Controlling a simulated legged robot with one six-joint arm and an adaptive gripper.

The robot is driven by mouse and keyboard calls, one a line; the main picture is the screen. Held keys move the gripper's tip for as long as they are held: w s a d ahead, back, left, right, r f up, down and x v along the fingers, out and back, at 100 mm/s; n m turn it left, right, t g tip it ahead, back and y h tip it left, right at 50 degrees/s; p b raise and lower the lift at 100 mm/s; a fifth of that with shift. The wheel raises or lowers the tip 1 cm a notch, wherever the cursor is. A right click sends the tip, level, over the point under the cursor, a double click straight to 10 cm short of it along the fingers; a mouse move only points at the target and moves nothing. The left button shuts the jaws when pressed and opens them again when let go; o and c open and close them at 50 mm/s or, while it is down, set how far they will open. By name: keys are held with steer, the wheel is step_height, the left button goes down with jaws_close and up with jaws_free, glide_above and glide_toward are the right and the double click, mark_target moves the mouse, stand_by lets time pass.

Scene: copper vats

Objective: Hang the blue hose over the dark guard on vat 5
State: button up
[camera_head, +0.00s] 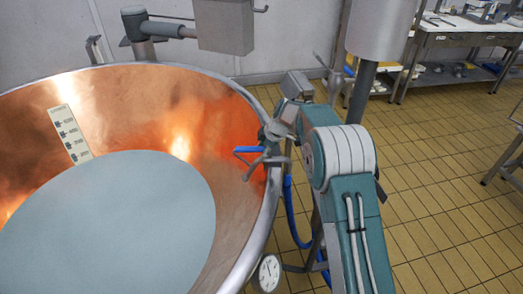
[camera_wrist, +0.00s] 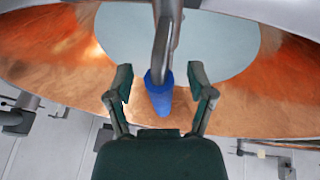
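The blue hose (camera_head: 292,212) hangs down outside the right rim of the copper vat (camera_head: 225,108). A short blue length (camera_head: 248,149) also shows just inside the rim, beside my gripper (camera_head: 264,158). In the wrist view my gripper (camera_wrist: 160,82) is open. A blue cylindrical piece (camera_wrist: 159,98), joined to a grey metal tube (camera_wrist: 166,35), lies between the two fingers with a gap on each side. I cannot tell whether it is the end of the hose. I cannot make out the dark guard or a vat number.
The vat holds a pale surface (camera_head: 130,225) and a level scale (camera_head: 70,133). A round gauge (camera_head: 268,272) sits outside the rim. A grey box on a pipe (camera_head: 224,25) stands behind the vat. Tiled floor (camera_head: 435,185) is open at right, before a workbench (camera_head: 465,35).

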steer(key=v, duration=1.1)
steer(key=shift+d+r, duration=0.15)
steer(key=shift+r, duration=0.25)
